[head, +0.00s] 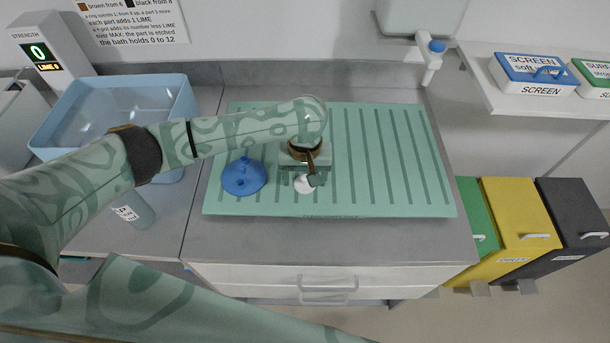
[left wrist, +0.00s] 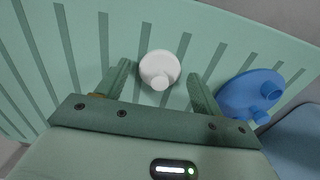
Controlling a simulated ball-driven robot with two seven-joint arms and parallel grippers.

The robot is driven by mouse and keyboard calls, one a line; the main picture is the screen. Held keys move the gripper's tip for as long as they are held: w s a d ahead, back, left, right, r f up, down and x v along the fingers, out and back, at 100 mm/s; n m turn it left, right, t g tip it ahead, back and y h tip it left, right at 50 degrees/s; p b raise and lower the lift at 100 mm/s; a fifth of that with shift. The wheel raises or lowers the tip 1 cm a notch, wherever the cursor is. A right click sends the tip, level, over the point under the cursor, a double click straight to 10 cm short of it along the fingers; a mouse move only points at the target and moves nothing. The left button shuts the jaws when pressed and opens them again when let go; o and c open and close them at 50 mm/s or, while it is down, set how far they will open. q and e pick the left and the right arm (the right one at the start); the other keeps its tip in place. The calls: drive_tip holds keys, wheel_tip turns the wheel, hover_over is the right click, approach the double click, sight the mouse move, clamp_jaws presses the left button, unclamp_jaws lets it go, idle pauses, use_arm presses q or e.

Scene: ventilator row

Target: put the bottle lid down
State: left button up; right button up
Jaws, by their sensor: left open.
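The bottle lid, a small white round piece with a knob (head: 303,185), is on the ribbed green mat (head: 385,150) near its front edge. In the left wrist view the white lid (left wrist: 158,66) shows between and just beyond the fingertips. My left gripper (head: 306,178) points down over the lid, and it also shows in the left wrist view (left wrist: 162,78). Its fingers are spread, with a gap on both sides of the lid. A grey-green labelled container (head: 135,210) stands at the left, partly hidden by my arm. My right gripper is not in view.
A blue basin (head: 125,95) stands at the left behind my arm. The mat's right half is clear. A wall dispenser (head: 432,55) hangs behind; bins (head: 525,215) stand at right.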

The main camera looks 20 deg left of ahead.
use_arm(q)
wheel_tip(320, 180, up, 12)
drive_tip(key=p, duration=0.5)
idle(0.3)
